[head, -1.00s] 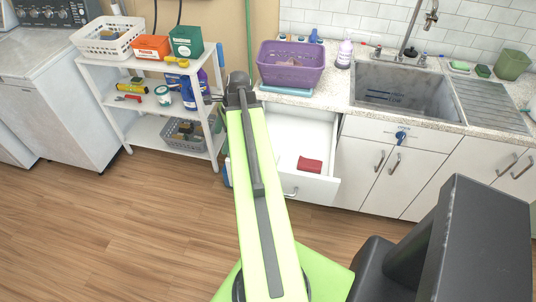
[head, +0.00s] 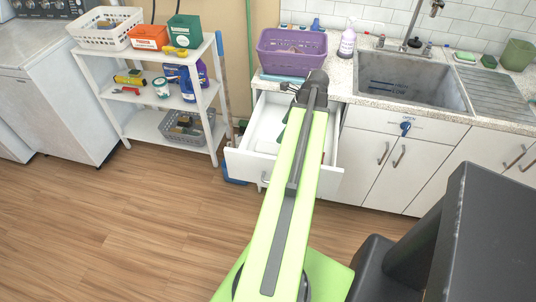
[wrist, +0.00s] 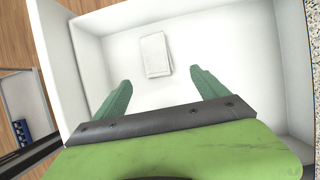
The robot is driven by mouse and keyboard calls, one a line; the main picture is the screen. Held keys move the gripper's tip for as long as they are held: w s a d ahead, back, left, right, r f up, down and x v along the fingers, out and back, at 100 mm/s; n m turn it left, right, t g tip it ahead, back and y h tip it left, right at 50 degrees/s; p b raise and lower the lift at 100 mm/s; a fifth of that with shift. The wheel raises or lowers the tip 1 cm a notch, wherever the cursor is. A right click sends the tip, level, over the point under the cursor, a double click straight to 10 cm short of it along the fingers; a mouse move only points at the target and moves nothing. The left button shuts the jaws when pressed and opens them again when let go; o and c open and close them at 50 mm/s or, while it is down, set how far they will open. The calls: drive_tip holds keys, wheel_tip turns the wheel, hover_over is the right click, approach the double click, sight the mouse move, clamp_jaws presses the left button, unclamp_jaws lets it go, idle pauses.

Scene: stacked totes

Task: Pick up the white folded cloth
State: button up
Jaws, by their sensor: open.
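The white folded cloth (wrist: 155,55) lies flat on the floor of the open white drawer (wrist: 106,60) in the wrist view. My gripper (wrist: 160,78) is open and empty, its two green fingers apart. In the picture the cloth lies just beyond the fingertips, between their lines, and nothing touches it. In the head view the drawer (head: 262,135) is pulled out under the counter. My arm covers much of it there, and I cannot make out the cloth in that view.
A purple basket (head: 291,50) stands on the counter (head: 340,84) above the drawer, left of the sink (head: 410,80). A white shelf cart (head: 150,54) with baskets and bottles stands left of the drawer. The wooden floor (head: 110,220) in front is clear.

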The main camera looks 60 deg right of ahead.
drive_tip(key=b, duration=0.4)
hover_over(273, 145)
drive_tip(key=s+d, duration=0.1)
drive_tip(key=s, duration=0.1)
wheel_tip(273, 145, down, 5)
drive_tip(key=shift+f, duration=0.2)
drive_tip(key=shift+w+r, duration=0.1)
drive_tip(key=b+x, duration=0.4)
drive_tip(key=x, duration=0.1)
drive_tip(key=shift+a+f+b, duration=0.25)
drive_tip(key=shift+b, duration=0.05)
drive_tip(key=shift+r, duration=0.2)
drive_tip(key=c, duration=1.4)
